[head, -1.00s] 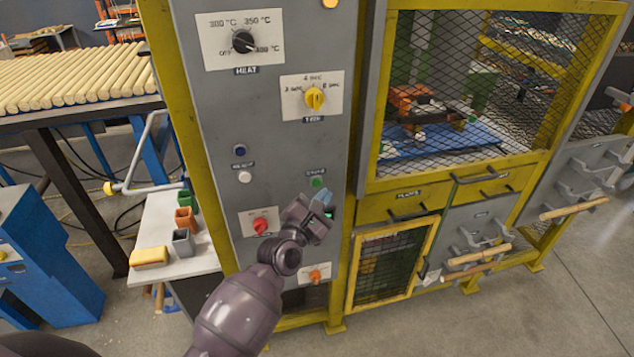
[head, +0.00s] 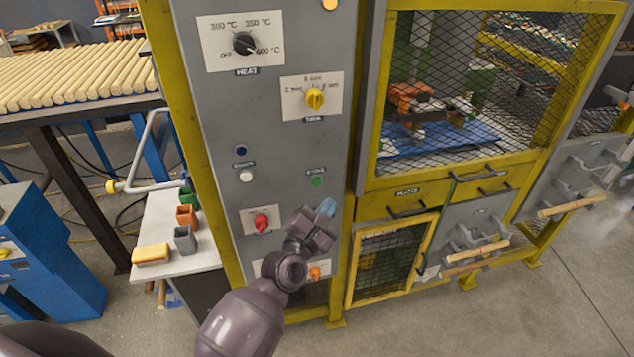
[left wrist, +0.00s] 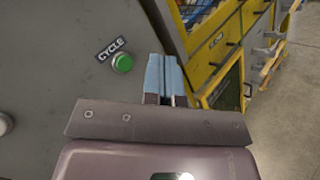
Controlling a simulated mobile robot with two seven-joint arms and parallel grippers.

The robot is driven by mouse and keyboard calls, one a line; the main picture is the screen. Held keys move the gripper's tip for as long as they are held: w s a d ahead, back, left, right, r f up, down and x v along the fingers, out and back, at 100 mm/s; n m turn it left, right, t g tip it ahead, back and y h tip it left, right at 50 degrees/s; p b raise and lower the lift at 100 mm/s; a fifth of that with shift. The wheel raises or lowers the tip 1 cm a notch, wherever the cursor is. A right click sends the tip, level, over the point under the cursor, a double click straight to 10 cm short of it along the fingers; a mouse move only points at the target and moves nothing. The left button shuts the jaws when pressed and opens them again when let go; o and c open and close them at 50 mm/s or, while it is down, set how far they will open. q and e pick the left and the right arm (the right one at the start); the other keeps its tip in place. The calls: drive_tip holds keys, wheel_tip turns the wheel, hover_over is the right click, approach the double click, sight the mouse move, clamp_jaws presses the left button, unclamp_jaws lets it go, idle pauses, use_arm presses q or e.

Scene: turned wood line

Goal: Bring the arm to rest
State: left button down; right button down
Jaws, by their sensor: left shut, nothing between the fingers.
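My left gripper (head: 327,207) is in front of the grey control panel (head: 275,145) in the head view. Its blue fingertips are together and hold nothing. They are just below and right of the green CYCLE button (head: 316,181), apart from it. In the left wrist view the closed blue fingers (left wrist: 163,75) stand to the right of the green button (left wrist: 122,63). My right gripper is not in view.
The panel carries a black HEAT knob (head: 244,43), a yellow knob (head: 315,99) and a red switch (head: 261,222). A yellow-framed mesh cage (head: 480,90) stands to the right. A white side table (head: 190,262) with small bins is at the left.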

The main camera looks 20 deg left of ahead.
use_arm(q)
drive_tip(key=s+a+f+m+g+y, duration=0.2)
drive_tip(key=s+a+f+m, duration=0.3)
drive_tip(key=s+f+m, duration=0.4)
drive_tip(key=s+a+f+m+g+y, duration=0.2)
drive_tip(key=s+a+f+m+g, duration=0.3)
drive_tip(key=s+m, duration=1)
wheel_tip(320, 180, down, 4)
drive_tip(key=a+m, duration=0.1)
drive_tip(key=m, duration=0.2)
drive_tip(key=shift+s+a+g, duration=0.3)
drive_tip(key=shift+s, duration=0.05)
drive_tip(key=shift+r, duration=0.1)
idle(0.6)
